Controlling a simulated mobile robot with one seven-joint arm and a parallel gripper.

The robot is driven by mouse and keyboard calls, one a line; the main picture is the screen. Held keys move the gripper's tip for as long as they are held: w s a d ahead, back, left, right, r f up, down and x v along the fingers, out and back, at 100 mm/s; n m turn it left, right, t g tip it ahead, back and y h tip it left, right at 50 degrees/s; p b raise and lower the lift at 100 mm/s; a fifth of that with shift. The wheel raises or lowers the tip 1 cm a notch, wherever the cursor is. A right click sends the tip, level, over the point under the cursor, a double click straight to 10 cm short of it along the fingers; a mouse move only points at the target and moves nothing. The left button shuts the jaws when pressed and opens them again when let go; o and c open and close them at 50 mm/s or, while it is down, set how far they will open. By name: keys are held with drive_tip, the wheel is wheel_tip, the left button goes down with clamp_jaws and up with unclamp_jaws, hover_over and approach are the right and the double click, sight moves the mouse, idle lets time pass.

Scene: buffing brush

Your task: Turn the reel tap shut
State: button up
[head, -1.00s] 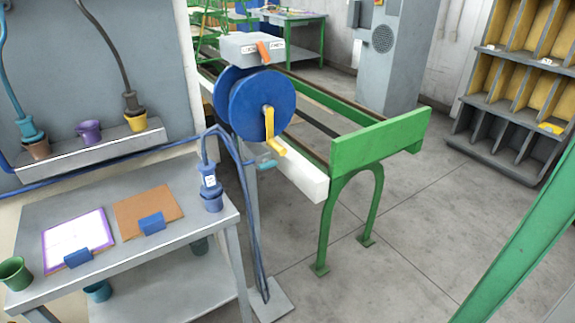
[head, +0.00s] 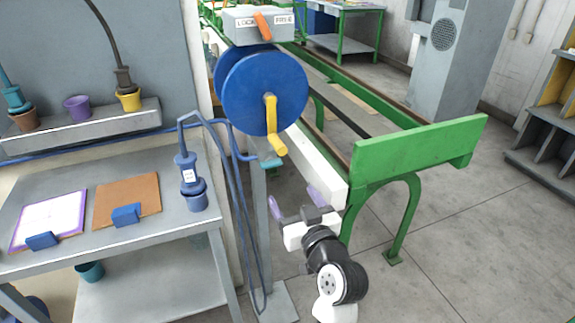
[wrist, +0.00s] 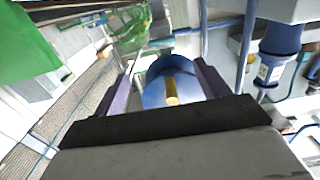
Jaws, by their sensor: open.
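The hose reel (head: 264,92) is a blue drum with a yellow crank (head: 272,125), in the upper middle of the head view. A small teal handle (head: 269,162), which looks like the reel tap, sits just below the crank by the blue hose. My gripper (head: 296,201) is open and empty, its purple fingers pointing up. It is below and slightly right of the teal handle and apart from it. In the wrist view the reel (wrist: 160,90) and crank (wrist: 171,90) show between my fingers; I cannot pick out the teal handle there.
A grey box (head: 255,25) with an orange lever, marked LOCK and FREE, sits above the reel. A grey bench (head: 150,235) with a blue hose tool (head: 188,175) is left.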

sight(272, 165)
drive_tip(key=p+x, duration=0.3)
drive_tip(key=x, duration=0.9)
drive_tip(key=shift+a+r, duration=0.15)
drive_tip(key=shift+a, duration=0.1)
drive_tip(key=shift+w+a+p, duration=0.15)
drive_tip(key=shift+w+p, duration=0.15)
drive_tip(key=shift+w, duration=0.3)
drive_tip(key=c, duration=1)
